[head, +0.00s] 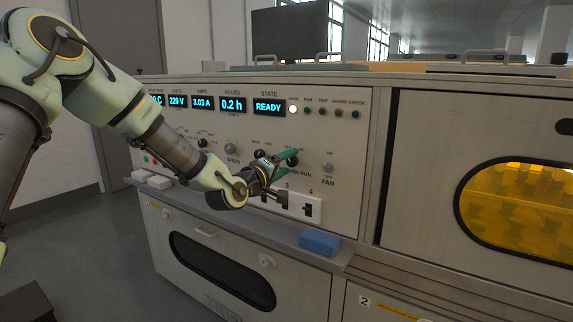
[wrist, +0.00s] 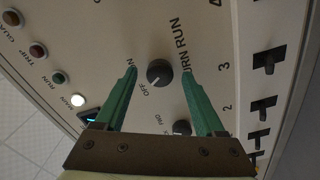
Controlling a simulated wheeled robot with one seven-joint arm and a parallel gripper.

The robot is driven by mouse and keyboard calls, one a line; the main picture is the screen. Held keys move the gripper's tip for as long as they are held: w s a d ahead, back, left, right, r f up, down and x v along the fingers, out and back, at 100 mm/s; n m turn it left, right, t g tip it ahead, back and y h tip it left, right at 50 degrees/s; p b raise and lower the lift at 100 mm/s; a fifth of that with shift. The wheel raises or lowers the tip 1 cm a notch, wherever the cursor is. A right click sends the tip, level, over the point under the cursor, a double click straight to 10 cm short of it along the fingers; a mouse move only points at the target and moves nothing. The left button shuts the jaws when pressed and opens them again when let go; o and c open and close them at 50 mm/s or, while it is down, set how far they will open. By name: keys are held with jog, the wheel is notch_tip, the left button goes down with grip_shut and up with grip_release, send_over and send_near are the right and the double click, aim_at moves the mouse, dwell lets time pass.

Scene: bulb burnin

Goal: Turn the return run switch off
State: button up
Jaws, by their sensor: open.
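The return run switch is a round black knob (wrist: 160,73) on the pale panel, with OFF printed beside it and part of its RETURN RUN label covered by a finger. Its pale pointer mark appears to face the OFF side in the wrist view. My gripper (wrist: 159,70) is open, with one green fingertip on each side of the knob and a visible gap to it on both sides. In the head view my gripper (head: 296,163) is at the panel, and its fingers partly hide the knob (head: 292,160).
A second dark knob (wrist: 182,128) sits beside the right finger in the wrist view. The FAN knob (head: 327,167) is to the right, the SPEED knob (head: 230,148) to the left. Numbered slide switches (head: 308,208) are below. A blue block (head: 319,241) lies on the ledge.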

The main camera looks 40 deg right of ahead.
jog(key=shift+a, duration=0.1)
jog(key=b+v, duration=0.1)
jog(key=v, duration=0.9)
jog(key=shift+a, duration=0.3)
